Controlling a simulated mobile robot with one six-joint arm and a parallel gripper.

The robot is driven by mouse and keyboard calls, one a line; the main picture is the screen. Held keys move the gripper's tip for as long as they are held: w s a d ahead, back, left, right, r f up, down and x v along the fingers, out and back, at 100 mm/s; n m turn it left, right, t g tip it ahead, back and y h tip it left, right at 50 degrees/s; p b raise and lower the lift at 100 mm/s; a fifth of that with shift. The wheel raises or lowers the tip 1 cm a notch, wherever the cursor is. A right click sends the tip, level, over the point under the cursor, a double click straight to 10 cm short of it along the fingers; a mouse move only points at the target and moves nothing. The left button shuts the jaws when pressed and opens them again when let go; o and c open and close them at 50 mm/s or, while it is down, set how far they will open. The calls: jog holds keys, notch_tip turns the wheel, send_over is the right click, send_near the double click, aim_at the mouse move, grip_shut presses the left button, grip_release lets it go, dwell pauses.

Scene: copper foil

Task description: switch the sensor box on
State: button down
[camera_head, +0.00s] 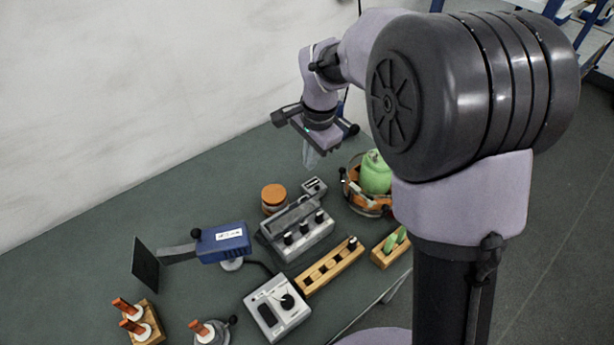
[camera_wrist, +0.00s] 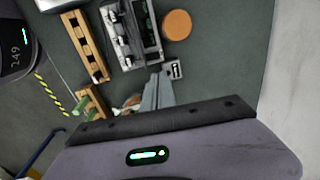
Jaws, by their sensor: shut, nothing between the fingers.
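A small grey box (camera_head: 314,187) with a dark inset on its top stands on the green table, behind the grey unit with knobs; I take it for the sensor box. It also shows in the wrist view (camera_wrist: 175,70), just beside my fingertips. Whether its switch is on or off is too small to tell. My gripper (camera_head: 311,160) points down above the far part of the table, close over the small box. In the wrist view the fingers (camera_wrist: 158,80) are together with nothing between them. I cannot tell if they touch the box.
The grey knob unit (camera_head: 297,238) and an orange-lidded jar (camera_head: 273,197) stand close by. A basket (camera_head: 366,207) with a green container (camera_head: 375,174) is to the right. A wooden rack (camera_head: 330,269) and a grey meter (camera_head: 277,307) are nearer. The wall is behind.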

aim_at(305, 197)
jog(key=f+b, duration=0.1)
jog(key=f, duration=0.3)
jog(key=w+f+b, duration=0.1)
jog(key=f+b, duration=0.1)
jog(key=f, duration=0.3)
jog(key=a+f+b, duration=0.1)
jog(key=f+b, duration=0.1)
jog(key=f, duration=0.2)
jog(key=shift+w+f, duration=0.35)
jog(key=shift+f, duration=0.05)
jog(key=shift+p, duration=0.35)
jog(key=shift+w+f+g, duration=0.15)
jog(key=shift+f+g, duration=0.1)
jog(key=shift+g, duration=0.05)
jog(key=shift+s+r, duration=0.1)
jog(key=shift+s, duration=0.1)
jog(key=shift+s+d+r, duration=0.25)
jog(key=shift+s+d, duration=0.1)
jog(key=shift+s, duration=0.15)
